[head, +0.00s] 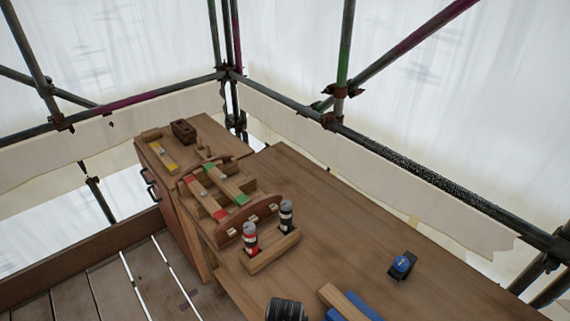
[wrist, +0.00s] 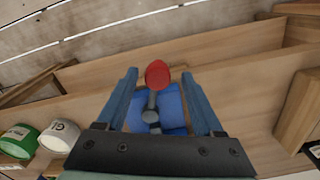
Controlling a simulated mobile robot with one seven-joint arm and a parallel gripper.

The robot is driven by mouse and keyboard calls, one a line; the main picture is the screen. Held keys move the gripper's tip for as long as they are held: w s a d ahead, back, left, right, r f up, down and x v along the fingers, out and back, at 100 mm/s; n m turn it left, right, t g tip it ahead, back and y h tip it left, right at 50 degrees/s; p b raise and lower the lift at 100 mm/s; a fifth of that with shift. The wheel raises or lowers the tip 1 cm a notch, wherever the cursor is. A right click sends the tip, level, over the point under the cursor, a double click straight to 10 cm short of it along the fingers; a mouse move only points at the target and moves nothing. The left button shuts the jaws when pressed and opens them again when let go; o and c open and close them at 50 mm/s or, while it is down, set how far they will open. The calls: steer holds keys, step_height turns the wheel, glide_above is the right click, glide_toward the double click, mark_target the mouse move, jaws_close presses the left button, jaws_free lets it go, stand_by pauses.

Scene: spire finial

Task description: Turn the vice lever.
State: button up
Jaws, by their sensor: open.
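The vice lever (wrist: 151,104) shows in the wrist view as a grey rod with a round red knob (wrist: 157,74) at its far end. It stands over a blue vice body (wrist: 172,110). My gripper (wrist: 159,78) is open, with one finger on each side of the lever and knob. Gaps show between the fingers and the knob, so it holds nothing. The lever's lower end is partly hidden by my gripper's palm. In the head view a blue piece (head: 349,308) with a wooden bar on it is cut off at the bottom edge; I cannot make out the red knob there.
A wooden holder (head: 268,252) with two small containers stands on the bench (head: 330,205). A blue-topped item (head: 403,264) lies to the right on clear bench. In the wrist view, green (wrist: 20,141) and white (wrist: 60,135) cylinders are at left, and wooden boards surround the vice.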

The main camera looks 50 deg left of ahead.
step_height(320, 180, up, 12)
steer(key=b, duration=0.1)
stand_by(0.5)
steer(key=w+r+n+t+y+b, duration=0.1)
steer(key=w+r+t+y+b, duration=0.15)
steer(key=w+r+t, duration=0.75)
steer(key=w+d+r+n+t+y, duration=0.1)
steer(key=w+d+r+t, duration=0.15)
steer(key=w+r, duration=0.55)
steer(key=w+d+r+t+y, duration=0.1)
steer(key=w+d+r, duration=0.25)
steer(key=r, duration=0.75)
steer(key=d+r+n+t, duration=0.1)
steer(key=d+r+t, duration=0.4)
steer(key=r, duration=0.6)
steer(key=s+d+r+t+h, duration=0.1)
steer(key=s+d+r+t, duration=0.2)
steer(key=r, duration=0.3)
steer(key=s+d+r+t+h+b, duration=0.1)
steer(key=s+d+r+t+h, duration=0.1)
steer(key=s+r, duration=0.4)
steer(key=s+d+r+n+t+h, duration=0.1)
steer(key=s+d+r+t, duration=0.3)
steer(key=r, duration=0.4)
steer(key=shift+s+d+r+b, duration=0.25)
steer(key=shift+s+d+b, duration=0.15)
steer(key=shift+s+d, duration=0.5)
